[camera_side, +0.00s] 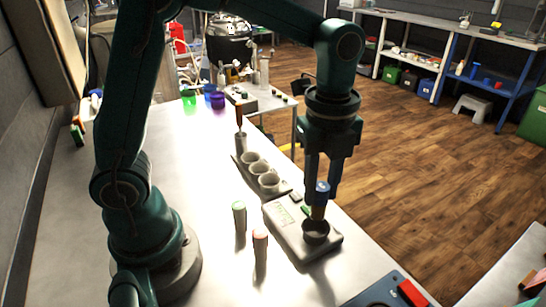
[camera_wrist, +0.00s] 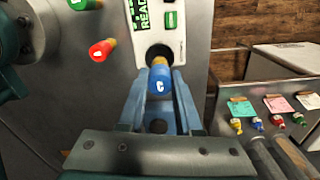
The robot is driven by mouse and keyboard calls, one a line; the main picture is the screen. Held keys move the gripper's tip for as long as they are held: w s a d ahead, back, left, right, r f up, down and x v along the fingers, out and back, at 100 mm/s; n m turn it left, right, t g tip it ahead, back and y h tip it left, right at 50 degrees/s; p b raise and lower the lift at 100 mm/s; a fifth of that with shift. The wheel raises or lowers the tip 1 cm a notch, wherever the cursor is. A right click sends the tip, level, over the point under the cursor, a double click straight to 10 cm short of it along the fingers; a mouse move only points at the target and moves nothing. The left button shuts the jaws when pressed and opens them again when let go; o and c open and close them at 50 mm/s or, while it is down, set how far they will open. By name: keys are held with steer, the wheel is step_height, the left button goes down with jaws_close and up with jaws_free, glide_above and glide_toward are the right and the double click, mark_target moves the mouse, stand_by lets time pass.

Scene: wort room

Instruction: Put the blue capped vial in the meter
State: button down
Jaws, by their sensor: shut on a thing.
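The blue capped vial (camera_side: 320,192) is upright between the fingers of my gripper (camera_side: 322,183), which is shut on it near the cap. Its amber lower part points down at the round dark well of the grey meter (camera_side: 284,221). The lower end is at or just above the well's mouth; I cannot tell whether it has entered. In the wrist view the blue cap (camera_wrist: 159,84) lies between the fingertips (camera_wrist: 160,78), in line with the well below the meter's green display (camera_wrist: 143,17).
A green capped vial (camera_side: 239,217) and a red capped vial (camera_side: 260,241) stand on the bench left of the meter. A grey holder (camera_side: 282,187) with three round cups is behind it. A dark blue tray (camera_side: 377,291) with a red item lies at the front right.

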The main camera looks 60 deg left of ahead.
mark_target(319, 208)
steer(key=shift+f, duration=2)
steer(key=shift+f, duration=0.1)
steer(key=shift+f, duration=0.25)
steer(key=c, duration=0.6)
jaws_free()
